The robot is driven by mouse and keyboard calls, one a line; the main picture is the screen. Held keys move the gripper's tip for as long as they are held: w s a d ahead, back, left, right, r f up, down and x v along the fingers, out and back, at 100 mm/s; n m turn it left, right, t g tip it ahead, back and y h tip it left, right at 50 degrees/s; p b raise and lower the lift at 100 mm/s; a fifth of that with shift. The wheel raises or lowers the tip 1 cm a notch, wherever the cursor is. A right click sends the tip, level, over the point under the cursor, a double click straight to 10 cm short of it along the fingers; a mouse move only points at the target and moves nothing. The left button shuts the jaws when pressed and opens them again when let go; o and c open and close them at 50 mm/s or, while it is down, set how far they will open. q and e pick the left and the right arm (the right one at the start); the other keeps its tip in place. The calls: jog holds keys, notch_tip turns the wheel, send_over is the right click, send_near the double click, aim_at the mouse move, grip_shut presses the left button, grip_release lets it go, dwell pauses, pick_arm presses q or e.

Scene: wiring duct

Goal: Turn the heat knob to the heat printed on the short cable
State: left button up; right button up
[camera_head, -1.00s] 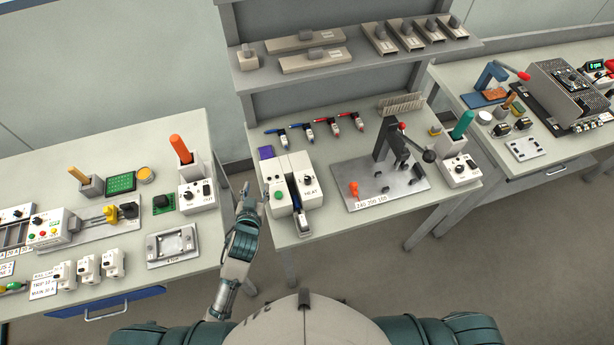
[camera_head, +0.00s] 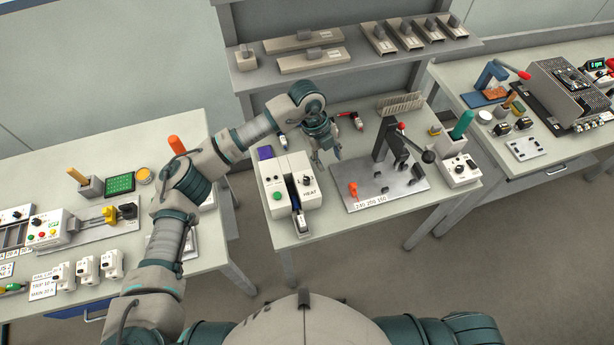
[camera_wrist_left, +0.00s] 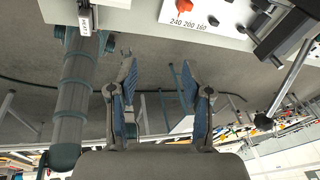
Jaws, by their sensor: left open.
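The white box marked HEAT (camera_head: 274,180) stands on the middle bench, with a small dark knob (camera_head: 307,180) above the word; its setting is too small to read. An orange knob (camera_head: 353,190) sits above the printed numbers 240 200 160 on a metal plate, and shows in the wrist view too (camera_wrist_left: 262,5). My left gripper (camera_head: 328,157) is open and empty, just behind and right of the HEAT box. I cannot tell which is the short cable.
A lever press (camera_head: 385,150) stands on the metal plate right of my gripper. A shelf (camera_head: 340,75) rises behind. A narrow piece with a label (camera_head: 298,222) lies at the HEAT box's front.

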aim_at(306, 178)
pick_arm(q)
jog(key=w+a+r+n+t+y, duration=0.1)
jog(key=w+a+r+n+y, duration=0.15)
jog(key=a, duration=0.35)
jog(key=shift+m+y, duration=0.35)
jog(key=shift+m, duration=0.1)
jog(key=f+p, duration=0.1)
jog(key=f, duration=0.8)
jog(key=f+p, duration=0.1)
jog(key=f, duration=0.7)
jog(key=shift+w+d+f+p, duration=0.1)
jog(key=shift+w+f+p, duration=0.1)
jog(key=shift+f+p, duration=0.15)
grip_shut()
